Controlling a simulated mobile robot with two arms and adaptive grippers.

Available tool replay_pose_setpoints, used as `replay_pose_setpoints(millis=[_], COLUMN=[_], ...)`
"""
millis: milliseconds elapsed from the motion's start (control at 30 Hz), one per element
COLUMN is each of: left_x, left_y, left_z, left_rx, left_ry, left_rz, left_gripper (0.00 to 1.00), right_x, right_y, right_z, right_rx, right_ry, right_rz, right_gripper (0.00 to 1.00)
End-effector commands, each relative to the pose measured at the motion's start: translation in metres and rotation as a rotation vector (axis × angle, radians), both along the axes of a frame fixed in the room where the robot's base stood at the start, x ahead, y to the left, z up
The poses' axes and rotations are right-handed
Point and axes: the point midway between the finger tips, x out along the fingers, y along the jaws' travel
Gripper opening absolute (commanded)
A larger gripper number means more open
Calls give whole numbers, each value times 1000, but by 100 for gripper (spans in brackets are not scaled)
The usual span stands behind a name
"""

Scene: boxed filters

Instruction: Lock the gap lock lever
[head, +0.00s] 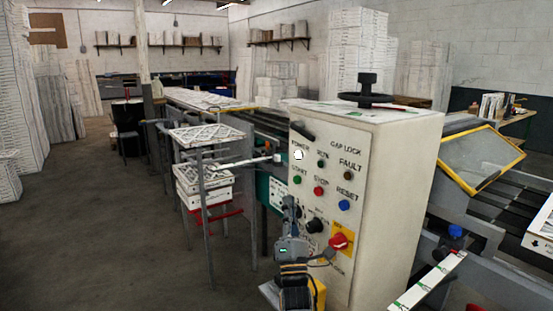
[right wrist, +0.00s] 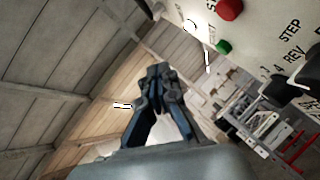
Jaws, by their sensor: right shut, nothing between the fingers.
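The white control cabinet (head: 385,200) stands right of centre in the head view. The words GAP LOCK (head: 346,147) are printed high on its front. A black handle (head: 302,130) sits at the upper left of this face. A black handwheel (head: 367,96) with a knob is on top, and a thin red and white bar (head: 408,107) lies beside it. I cannot tell for certain which part is the lever. My right gripper (head: 290,203) points upward before the lower left of the panel, shut and empty. Its closed fingers (right wrist: 160,72) show in the right wrist view, apart from the panel.
The panel carries several buttons, including a red STOP button (head: 319,190) and a blue RESET button (head: 344,205), and a red knob on a yellow plate (head: 339,241). A rack with white filter frames (head: 205,135) stands left. A yellow-edged guard (head: 482,155) is right. Open floor (head: 100,220) lies left.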

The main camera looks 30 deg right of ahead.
Motion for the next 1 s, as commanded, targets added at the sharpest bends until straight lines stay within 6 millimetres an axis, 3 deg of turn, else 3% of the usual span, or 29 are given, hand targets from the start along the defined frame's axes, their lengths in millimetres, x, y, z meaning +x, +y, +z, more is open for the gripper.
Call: replay_pose_setpoints(millis=[100, 233, 467, 700, 1000], left_x=[1, -4, -15, -10, -4], left_y=[4, 2, -13, -8, -3], left_z=[-3, 3, 19, 36, 53], left_rx=[5, 2, -15, -10, -4], left_ry=[-1, 6, 20, 14, 6], left_rz=[-2, -2, -1, -2, 1], left_gripper=[58, 58, 58, 58, 58], right_x=[-10, -4, 23, 51, 45], right_y=[-7, -11, -24, -40, -56], right_z=[20, 33, 68, 104, 128], right_rx=[-60, -70, -68, -68, -67], right_ry=[-34, -38, -37, -36, -33], right_rz=[-79, -89, -86, -86, -84], right_gripper=[0, 0, 0, 0, 0])
